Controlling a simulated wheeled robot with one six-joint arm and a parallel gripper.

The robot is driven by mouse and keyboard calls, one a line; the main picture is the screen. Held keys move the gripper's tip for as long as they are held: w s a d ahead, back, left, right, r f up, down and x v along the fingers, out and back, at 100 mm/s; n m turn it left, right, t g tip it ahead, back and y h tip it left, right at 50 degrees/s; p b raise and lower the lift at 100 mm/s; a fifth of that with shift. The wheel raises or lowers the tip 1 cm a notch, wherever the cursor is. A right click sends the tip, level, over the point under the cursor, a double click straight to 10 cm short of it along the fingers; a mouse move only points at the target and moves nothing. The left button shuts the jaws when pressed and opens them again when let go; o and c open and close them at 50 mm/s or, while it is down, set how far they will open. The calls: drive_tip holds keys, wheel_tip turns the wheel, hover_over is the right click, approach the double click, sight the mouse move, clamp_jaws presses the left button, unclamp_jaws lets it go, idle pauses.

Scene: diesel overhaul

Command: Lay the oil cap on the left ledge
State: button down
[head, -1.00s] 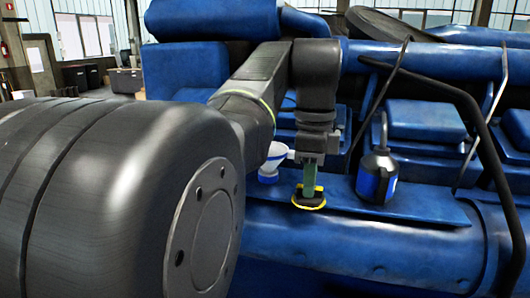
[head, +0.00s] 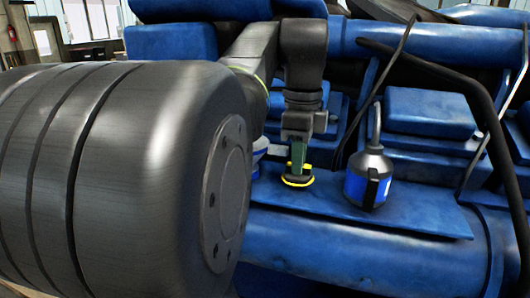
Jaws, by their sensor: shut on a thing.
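The oil cap (head: 297,181) is a small dark disc with a yellow rim, in the middle of the head view. My gripper (head: 298,160) points down and is shut on the cap from above. The cap is over the left part of a flat blue ledge (head: 415,223) on the engine. I cannot tell whether its underside touches the ledge or is just above it.
A black and blue oil can (head: 369,181) with a spout stands on the ledge right of the cap. A partly hidden blue and white funnel (head: 259,147) is left of my gripper. Dark pipes (head: 478,100) cross the engine at the right.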

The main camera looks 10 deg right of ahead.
drive_tip(key=shift+a, duration=0.15)
drive_tip(key=shift+w+f, duration=0.2)
drive_tip(key=shift+w, duration=0.1)
drive_tip(key=c, duration=1.7)
unclamp_jaws()
drive_tip(key=shift+w, duration=0.1)
drive_tip(key=o, duration=0.3)
drive_tip(key=shift+s, duration=0.2)
drive_tip(key=shift+w, duration=0.1)
drive_tip(key=shift+r, duration=3.85)
